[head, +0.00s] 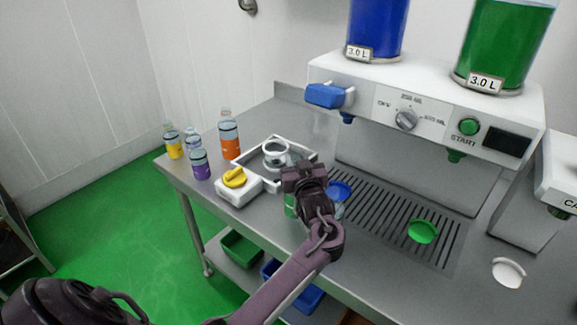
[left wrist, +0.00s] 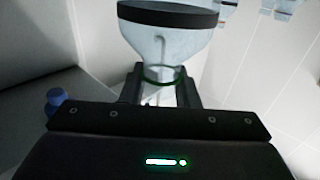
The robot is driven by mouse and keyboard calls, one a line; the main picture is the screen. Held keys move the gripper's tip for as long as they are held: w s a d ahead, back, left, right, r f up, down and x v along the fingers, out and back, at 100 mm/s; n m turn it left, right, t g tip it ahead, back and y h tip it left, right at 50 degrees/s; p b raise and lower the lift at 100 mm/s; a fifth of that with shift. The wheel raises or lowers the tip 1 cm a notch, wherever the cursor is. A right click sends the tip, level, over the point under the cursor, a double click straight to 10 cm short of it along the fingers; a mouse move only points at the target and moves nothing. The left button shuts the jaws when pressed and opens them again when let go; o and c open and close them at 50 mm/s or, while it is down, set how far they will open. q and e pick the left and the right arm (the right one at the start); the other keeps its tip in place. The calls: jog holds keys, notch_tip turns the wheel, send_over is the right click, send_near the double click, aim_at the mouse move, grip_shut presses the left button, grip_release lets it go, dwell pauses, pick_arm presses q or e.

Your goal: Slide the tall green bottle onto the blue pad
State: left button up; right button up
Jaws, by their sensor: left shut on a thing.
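In the left wrist view the clear bottle (left wrist: 168,42) widens away from the fingers, with a green ring at the neck and a dark band. In the head view only a green part of the green bottle (head: 290,205) shows, left of the wrist. My gripper and arm hide most of it and its base. The blue pad is partly covered by my gripper. My right gripper is not in view.
A green pad (head: 423,232) lies on the grille, right of the blue one. The dispenser (head: 420,105) stands behind.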

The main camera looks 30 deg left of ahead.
pick_arm(q)
jog(key=shift+p, duration=0.35)
jog(key=shift+s+a+r+p, duration=0.1)
jog(key=shift+s+a+p, duration=0.25)
jog(key=shift+s, duration=0.2)
jog(key=shift+s+a+p, duration=0.3)
jog(key=shift+s+p, duration=0.3)
jog(key=shift+s, duration=0.2)
jog(key=o, duration=1)
